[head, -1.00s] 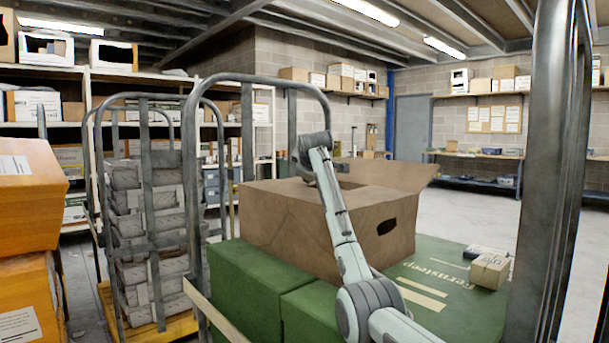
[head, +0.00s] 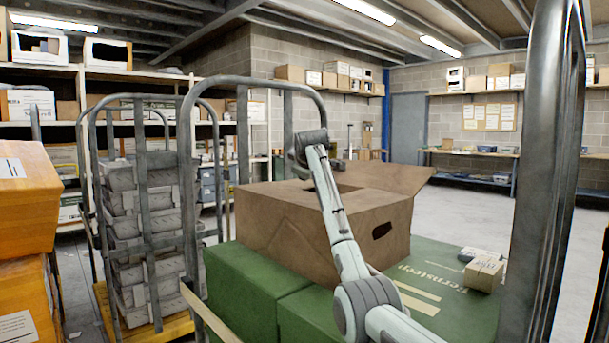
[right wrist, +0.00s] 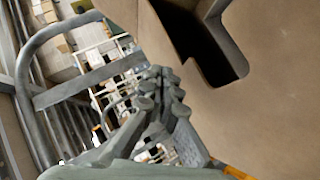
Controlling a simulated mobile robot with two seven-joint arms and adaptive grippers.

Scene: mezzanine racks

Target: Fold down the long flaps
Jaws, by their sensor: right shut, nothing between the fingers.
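A brown cardboard box (head: 310,222) with a dark hand hole stands on green cartons. A flap (head: 388,177) at its back right sticks up and outward, and part of the top is open and dark inside. The left part of the top looks covered by a flap (head: 270,192). My right arm reaches across the box, and its gripper (head: 303,172) is over the box's far left part, partly hidden by the wrist. In the right wrist view, the shut, empty gripper (right wrist: 158,82) is beside a brown cardboard surface (right wrist: 265,110) with a dark gap. I cannot tell whether they touch. My left gripper is out of view.
Green cartons (head: 245,290) carry the box, with small packages (head: 483,273) at right. A grey metal frame (head: 190,200) rises at left and a thick post (head: 548,170) at right. A cage of grey parcels (head: 140,230) and orange boxes (head: 25,200) stand left.

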